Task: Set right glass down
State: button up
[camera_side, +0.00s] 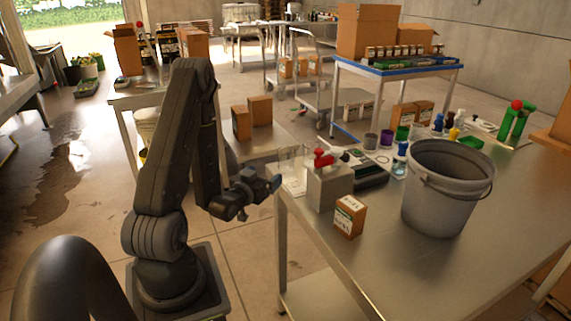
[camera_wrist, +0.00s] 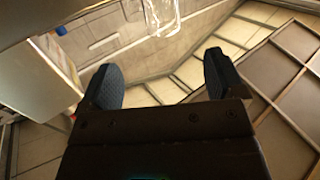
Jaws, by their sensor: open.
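Clear glassware (camera_side: 291,168) stands at the left edge of the steel table, beside the metal box with the red-handled tap; its outline is faint. I cannot tell which piece is the right glass. In the wrist view, clear glass (camera_wrist: 162,14) shows at the top edge, partly cut off, beyond the fingertips. My gripper (camera_side: 273,184) is just off the table's left edge, short of the glassware and apart from it. In the wrist view its two dark pads (camera_wrist: 160,75) are wide apart with nothing between them.
The steel table (camera_side: 395,270) holds the metal box (camera_side: 329,187), a small carton (camera_side: 349,216), a grey bucket (camera_side: 447,190), a scale (camera_side: 368,176) and several small bottles. Its front is mostly clear. A lower bench with two cartons (camera_side: 250,118) stands behind my arm.

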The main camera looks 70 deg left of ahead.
notch_tip(320, 180, up, 6)
jog(key=w+g+h, duration=0.2)
jog(key=g, duration=0.1)
send_near(290, 151)
jog(key=shift+g, duration=0.3)
jog(key=x, duration=0.7)
jog(key=shift+w, duration=0.25)
jog(key=c, duration=1.1)
jog(key=shift+c, duration=0.2)
jog(key=shift+r, duration=0.15)
